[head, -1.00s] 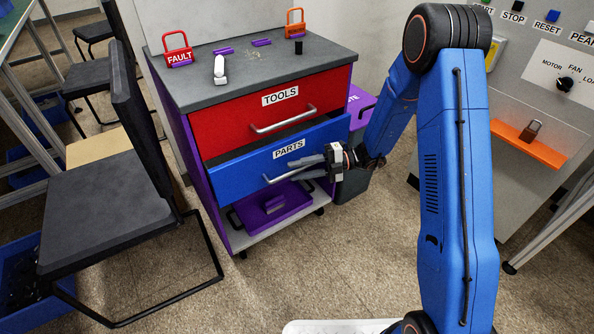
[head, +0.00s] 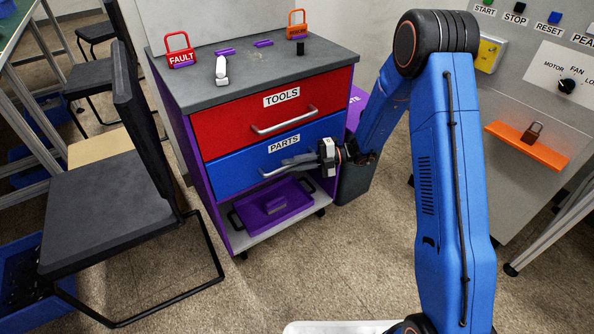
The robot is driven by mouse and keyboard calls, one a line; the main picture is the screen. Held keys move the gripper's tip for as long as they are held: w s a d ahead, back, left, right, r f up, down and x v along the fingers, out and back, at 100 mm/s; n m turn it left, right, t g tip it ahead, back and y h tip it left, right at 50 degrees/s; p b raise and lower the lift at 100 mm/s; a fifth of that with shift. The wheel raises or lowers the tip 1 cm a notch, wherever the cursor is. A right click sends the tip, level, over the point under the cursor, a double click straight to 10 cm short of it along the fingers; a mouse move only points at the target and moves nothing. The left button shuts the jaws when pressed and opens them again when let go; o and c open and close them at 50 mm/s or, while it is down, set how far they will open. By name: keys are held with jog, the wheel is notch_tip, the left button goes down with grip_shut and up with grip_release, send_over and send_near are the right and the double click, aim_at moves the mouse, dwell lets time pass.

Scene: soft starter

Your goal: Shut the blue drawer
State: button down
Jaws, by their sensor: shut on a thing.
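The blue drawer (head: 236,172), labelled PARTS, is the lower drawer of a purple cabinet with a grey top. Its front looks level, or nearly level, with the red TOOLS drawer (head: 230,127) above it. My gripper (head: 292,163) reaches in from the right and is shut on the grey handle (head: 270,173) of the blue drawer. The fingers cover part of the handle, and my wrist hides the right end of the drawer front.
A purple tray (head: 274,207) lies on the cabinet's open bottom shelf (head: 248,237). Padlocks and small items stand on the cabinet top (head: 265,67). A black chair (head: 105,220) is at left, a grey control panel (head: 535,95) at right. The floor in front is clear.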

jog(key=c, duration=1.8)
grip_release()
jog(key=shift+o, duration=0.2)
jog(key=shift+d, duration=0.1)
jog(key=v, duration=1.7)
jog(key=shift+d, duration=0.15)
